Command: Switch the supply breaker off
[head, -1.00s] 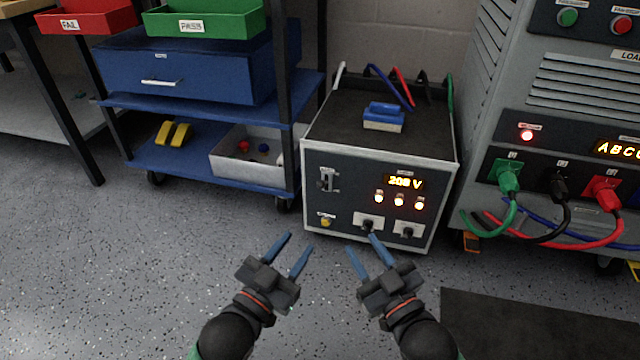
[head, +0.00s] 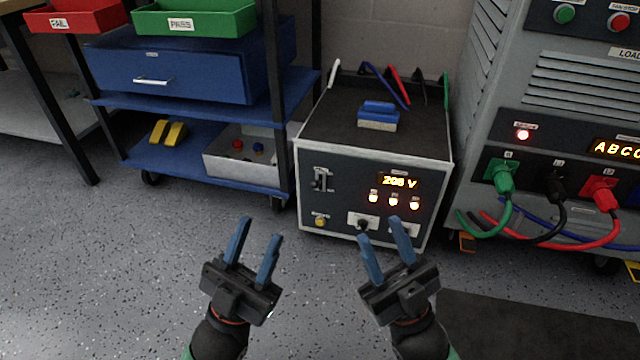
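The supply unit (head: 345,212) is a dark box with a white frame on the floor. Its display (head: 398,181) reads about 208 V, with three lit lamps below it. A breaker lever (head: 321,179) sits at the upper left of its front panel; its exact position is too small to tell. My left gripper (head: 254,250) is open and empty, in front of the box and below left of the lever. My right gripper (head: 386,245) is open and empty, in front of the panel's lower right, where its fingers partly hide the sockets.
A load cabinet (head: 490,90) with green, black and red cables stands to the right. A blue cart (head: 200,170) with trays stands to the left. The floor in front is clear, with a dark mat (head: 540,325) at right.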

